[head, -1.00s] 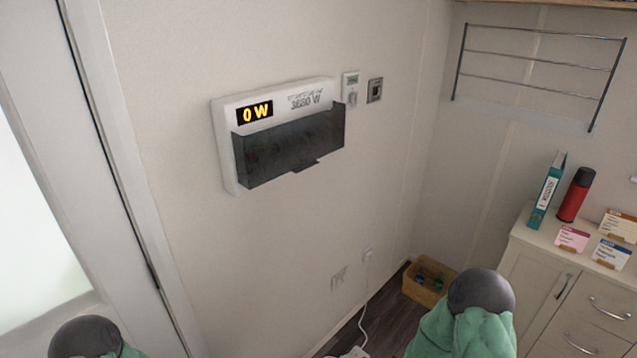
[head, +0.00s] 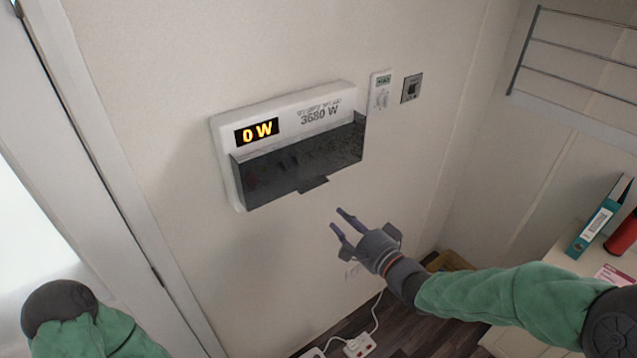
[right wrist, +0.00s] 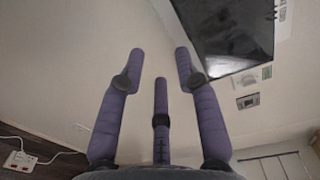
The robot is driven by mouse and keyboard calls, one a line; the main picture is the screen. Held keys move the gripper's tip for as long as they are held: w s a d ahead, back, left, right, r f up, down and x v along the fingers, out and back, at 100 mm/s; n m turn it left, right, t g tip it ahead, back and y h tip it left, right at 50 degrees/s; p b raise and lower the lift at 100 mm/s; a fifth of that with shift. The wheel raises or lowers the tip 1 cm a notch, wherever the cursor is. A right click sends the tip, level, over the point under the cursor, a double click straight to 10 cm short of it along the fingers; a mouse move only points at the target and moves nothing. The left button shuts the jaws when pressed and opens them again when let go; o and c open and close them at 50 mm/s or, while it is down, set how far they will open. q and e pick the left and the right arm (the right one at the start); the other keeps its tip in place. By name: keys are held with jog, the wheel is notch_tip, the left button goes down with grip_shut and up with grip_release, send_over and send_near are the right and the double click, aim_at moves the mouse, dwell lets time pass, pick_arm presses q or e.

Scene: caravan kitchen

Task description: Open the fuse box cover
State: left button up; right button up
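The fuse box (head: 285,135) is a white wall unit with an orange "0 W" display and "3680 W" lettering. Its dark see-through cover (head: 300,165) hangs over the lower front, with a small tab (head: 313,184) at its bottom edge; the cover looks shut. The cover also shows in the right wrist view (right wrist: 228,32), at the upper right. My right gripper (head: 343,220) is below and slightly right of the tab, apart from it, with purple fingers spread and nothing between them. The right wrist view shows its fingers (right wrist: 160,75) open. My left gripper is out of view; only part of that arm shows.
A thermostat-like white panel (head: 380,90) and a dark switch (head: 411,88) are right of the box. A wire rack (head: 575,55) hangs further right, above a cabinet with a teal binder (head: 598,222). A white power strip (head: 360,345) lies on the floor. The wall below the box is clear.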

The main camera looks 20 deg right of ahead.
jog(key=w+a+r, duration=0.2)
jog(key=w+a, duration=0.1)
jog(key=w, duration=0.6)
jog(key=shift+w+a+r, duration=0.15)
jog(key=shift+w+a, duration=0.1)
jog(key=shift+w, duration=0.15)
grip_shut()
